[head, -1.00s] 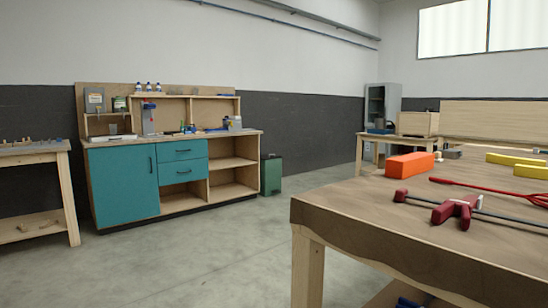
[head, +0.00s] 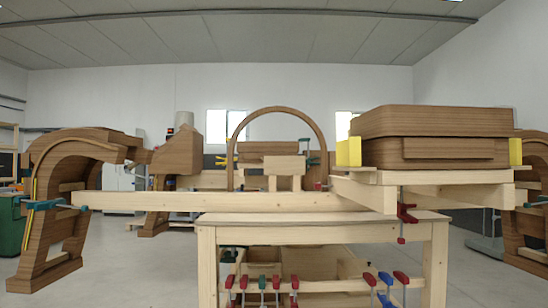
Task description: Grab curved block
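Several curved wooden pieces show in the head view, and I cannot tell which one the task means by the curved block. A large brown curved form (head: 48,225) stands at the left, with a clamp across it. A thin brown arch (head: 276,110) rises in the middle behind the long pale beam. A thick brown block with rounded corners (head: 430,122) lies on top of a stack at the right, with yellow pieces at its sides. My gripper is not in view.
A pale wooden bench (head: 322,231) stands in front of me, with red and blue clamps (head: 262,284) low down. A long pale beam (head: 210,202) runs behind it towards the left form. Grey floor is clear between the left form and the bench.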

